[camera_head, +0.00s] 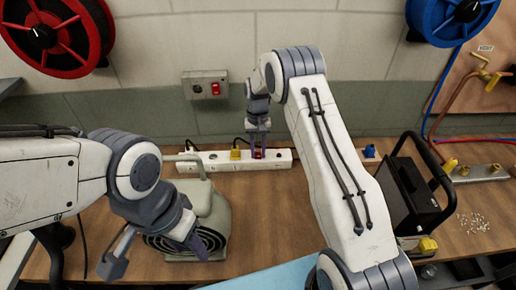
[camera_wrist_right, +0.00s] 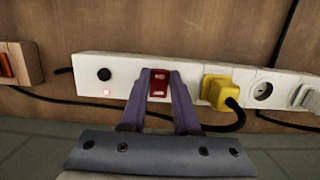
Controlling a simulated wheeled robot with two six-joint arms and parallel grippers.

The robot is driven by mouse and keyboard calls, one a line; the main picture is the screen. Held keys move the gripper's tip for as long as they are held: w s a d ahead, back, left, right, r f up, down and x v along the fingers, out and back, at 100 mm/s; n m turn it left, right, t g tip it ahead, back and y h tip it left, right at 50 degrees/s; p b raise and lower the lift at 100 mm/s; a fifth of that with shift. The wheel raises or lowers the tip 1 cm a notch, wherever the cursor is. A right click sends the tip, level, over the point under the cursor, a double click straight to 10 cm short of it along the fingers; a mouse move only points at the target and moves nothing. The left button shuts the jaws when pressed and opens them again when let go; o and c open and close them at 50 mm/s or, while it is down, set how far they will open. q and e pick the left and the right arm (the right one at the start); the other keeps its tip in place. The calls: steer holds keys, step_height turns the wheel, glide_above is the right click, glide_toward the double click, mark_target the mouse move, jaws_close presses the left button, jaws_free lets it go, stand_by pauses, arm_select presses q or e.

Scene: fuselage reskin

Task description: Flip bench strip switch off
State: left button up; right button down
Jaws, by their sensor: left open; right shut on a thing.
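The white bench power strip (camera_head: 215,163) lies along the back of the wooden bench. In the right wrist view the strip (camera_wrist_right: 128,76) carries a red rocker switch (camera_wrist_right: 159,83), a black round button and a small glowing red light (camera_wrist_right: 106,92). My right gripper (camera_head: 258,146) reaches down to the strip. Its two fingers (camera_wrist_right: 159,88) stand on either side of the red switch and are shut on it. Which way the rocker is tipped cannot be told. My left gripper (camera_head: 155,255) is open and empty over the front left of the bench.
A yellow plug (camera_wrist_right: 220,90) sits in the strip beside the switch. A grey-green fan heater (camera_head: 208,215) stands close to my left gripper. A wall box with a red switch (camera_head: 206,86) is above the strip. A black case (camera_head: 410,190) stands at the right.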

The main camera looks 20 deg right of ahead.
steer(key=shift+w+r+g, duration=0.1)
steer(key=shift+w+g, duration=0.1)
steer(key=shift+g, duration=0.3)
steer(key=c, duration=0.6)
jaws_free()
steer(key=shift+c, duration=0.2)
